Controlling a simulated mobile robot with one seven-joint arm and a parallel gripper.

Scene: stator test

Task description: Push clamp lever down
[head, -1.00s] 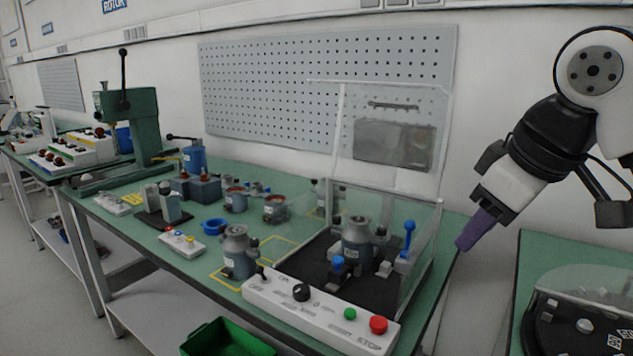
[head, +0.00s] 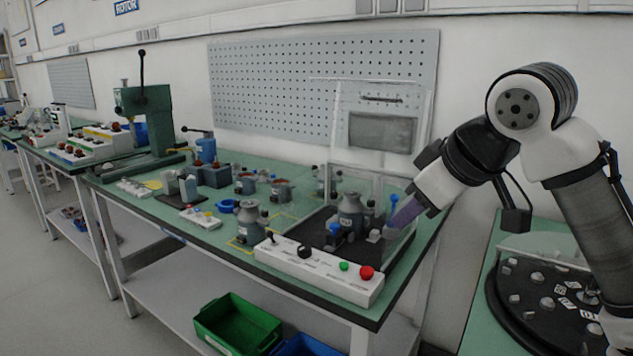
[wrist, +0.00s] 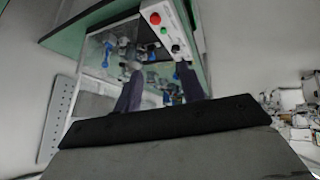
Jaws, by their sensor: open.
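A blue-handled clamp lever (head: 394,201) stands upright at the right side of the test station's black base. A second blue clamp handle (head: 334,229) sits lower, in front of the grey stator (head: 350,215). My gripper (head: 398,218), with purple fingers, reaches in from the right, its tips by the upright lever in the picture; I cannot tell whether they touch it. In the wrist view my gripper (wrist: 158,74) is open, with its two fingers apart. The fingers partly hide the fixture.
A clear cover (head: 385,130) stands raised behind the fixture. The white control panel (head: 318,270) with green and red buttons lies along its front. More stators and parts stand on the green bench to the left. A round black turntable (head: 530,305) is on another bench at right.

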